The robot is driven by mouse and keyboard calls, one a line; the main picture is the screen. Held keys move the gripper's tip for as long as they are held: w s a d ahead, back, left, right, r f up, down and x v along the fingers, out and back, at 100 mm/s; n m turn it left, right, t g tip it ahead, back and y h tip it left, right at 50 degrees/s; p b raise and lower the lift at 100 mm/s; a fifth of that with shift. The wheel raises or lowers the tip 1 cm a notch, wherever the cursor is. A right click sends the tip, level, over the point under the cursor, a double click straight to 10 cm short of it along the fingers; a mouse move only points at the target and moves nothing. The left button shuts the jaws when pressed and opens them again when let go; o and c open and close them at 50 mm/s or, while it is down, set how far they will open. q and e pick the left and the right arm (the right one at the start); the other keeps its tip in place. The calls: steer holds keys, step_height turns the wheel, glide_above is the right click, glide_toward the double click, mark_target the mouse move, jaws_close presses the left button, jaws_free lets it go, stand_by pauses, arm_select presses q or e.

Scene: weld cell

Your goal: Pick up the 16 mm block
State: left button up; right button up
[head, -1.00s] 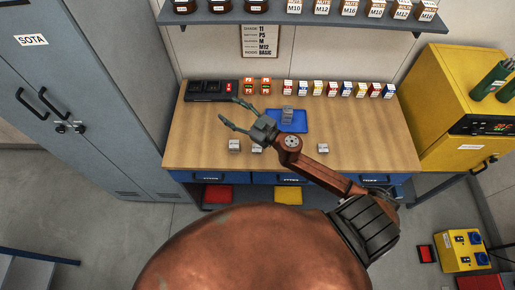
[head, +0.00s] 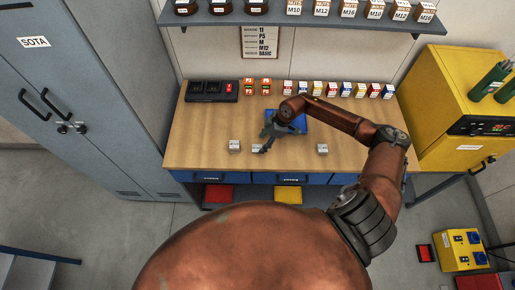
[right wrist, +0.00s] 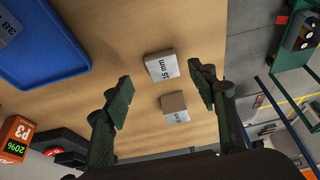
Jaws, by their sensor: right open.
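The 16 mm block (right wrist: 162,65), a small grey-brown cube with a white label, stands on the wooden bench. In the head view it is the middle block (head: 256,149) near the front edge, partly hidden by my right gripper (head: 264,141). In the right wrist view my right gripper (right wrist: 160,82) is open and empty, with the block between the lines of its fingers but apart from them. A similar block (right wrist: 174,105) is beside it; its label is unclear. It is the left block (head: 234,146) in the head view. My left gripper is not in view.
Another block (head: 322,149) stands to the right on the bench (head: 195,130). A blue tray (right wrist: 40,60) holds a block labelled 38 (right wrist: 10,27). Small boxes and a dark charger (head: 205,90) line the back. A shelf hangs above.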

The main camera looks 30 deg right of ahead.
mark_target(257, 148)
steer(key=x, duration=0.4)
steer(key=shift+a+f+p, duration=0.1)
steer(key=shift+a+p, duration=0.25)
steer(key=shift+p, duration=0.05)
steer(key=shift+s, duration=0.1)
steer(key=c, duration=1.3)
steer(key=shift+o, duration=0.2)
